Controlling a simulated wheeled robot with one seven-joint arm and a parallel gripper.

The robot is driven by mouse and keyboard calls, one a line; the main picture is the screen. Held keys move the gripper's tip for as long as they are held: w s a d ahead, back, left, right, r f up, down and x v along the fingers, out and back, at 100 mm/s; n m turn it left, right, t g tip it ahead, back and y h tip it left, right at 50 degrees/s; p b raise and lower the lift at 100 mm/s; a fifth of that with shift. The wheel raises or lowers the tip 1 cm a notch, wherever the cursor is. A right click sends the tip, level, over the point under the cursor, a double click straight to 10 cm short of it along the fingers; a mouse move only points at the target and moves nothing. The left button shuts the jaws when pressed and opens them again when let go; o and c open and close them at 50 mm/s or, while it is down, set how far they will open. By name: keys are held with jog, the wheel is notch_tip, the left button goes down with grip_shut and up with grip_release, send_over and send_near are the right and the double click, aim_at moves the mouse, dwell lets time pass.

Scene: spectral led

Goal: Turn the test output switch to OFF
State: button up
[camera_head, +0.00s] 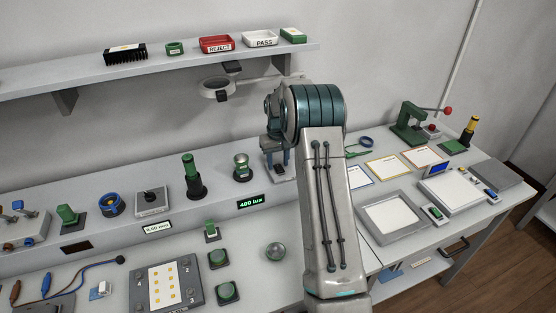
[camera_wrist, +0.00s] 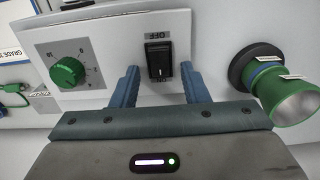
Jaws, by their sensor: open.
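The test output switch (camera_wrist: 158,61) is a black rocker on a light grey panel (camera_wrist: 108,50) in the wrist view. An OFF label (camera_wrist: 158,36) reads upside down beside its upper end in the picture. My gripper (camera_wrist: 162,78) is open, with one blue finger on each side of the rocker's lower end. I cannot tell whether the fingers touch the panel. The rocker's lower end carries a small white mark. In the head view my gripper (camera_head: 279,158) is at the raised back ledge, and my arm hides most of the panel there.
A green knob (camera_wrist: 67,73) sits left of the switch on the panel. A green and grey cylinder (camera_wrist: 284,94) stands close on the right in the wrist view.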

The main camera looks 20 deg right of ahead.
grip_shut()
jog(key=b, duration=0.1)
jog(key=t+b, duration=0.1)
jog(key=b, duration=0.1)
jog(key=shift+s+f+b, duration=0.1)
jog(key=shift+f+b, duration=0.15)
jog(key=shift+b, duration=0.05)
jog(key=t+b, duration=0.1)
jog(key=b, duration=0.1)
jog(key=t+b, duration=0.1)
jog(key=b, duration=0.2)
jog(key=shift+s, duration=0.3)
jog(key=shift+r+b, duration=0.1)
jog(key=shift+b, duration=0.4)
jog(key=shift+r+t+b, duration=0.15)
jog(key=shift+t+b, duration=0.2)
jog(key=shift+t, duration=0.05)
jog(key=shift+r, duration=0.1)
grip_release()
jog(key=shift+s, duration=0.1)
jog(key=b+v, duration=0.1)
jog(key=v, duration=1.3)
